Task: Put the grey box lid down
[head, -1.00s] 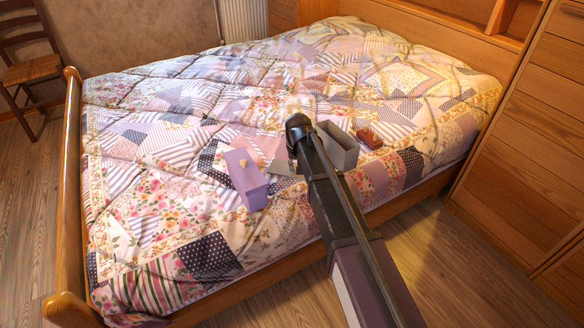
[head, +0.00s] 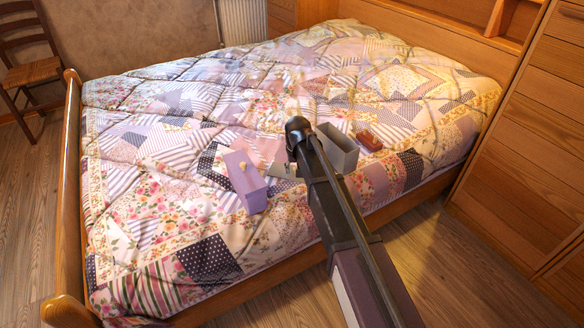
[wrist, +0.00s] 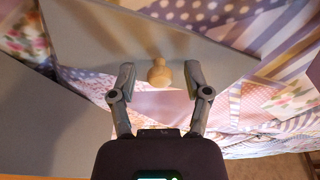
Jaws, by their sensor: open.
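The grey box lid (wrist: 100,45) is a flat panel with a round wooden knob (wrist: 158,72) in the wrist view. My gripper (wrist: 158,77) is open, with one finger on each side of the knob and a gap to it on both sides. In the head view a small part of the lid (head: 283,170) shows on the quilt beside the open grey box (head: 341,151). My arm hides the rest of the lid and the gripper's fingers there. I cannot tell whether the lid lies fully flat.
A lilac box (head: 247,184) with a wooden knob stands left of the lid. A small red-brown object (head: 370,140) lies right of the grey box. The patchwork quilt (head: 190,110) is slightly uneven, with wide free room behind and to the left.

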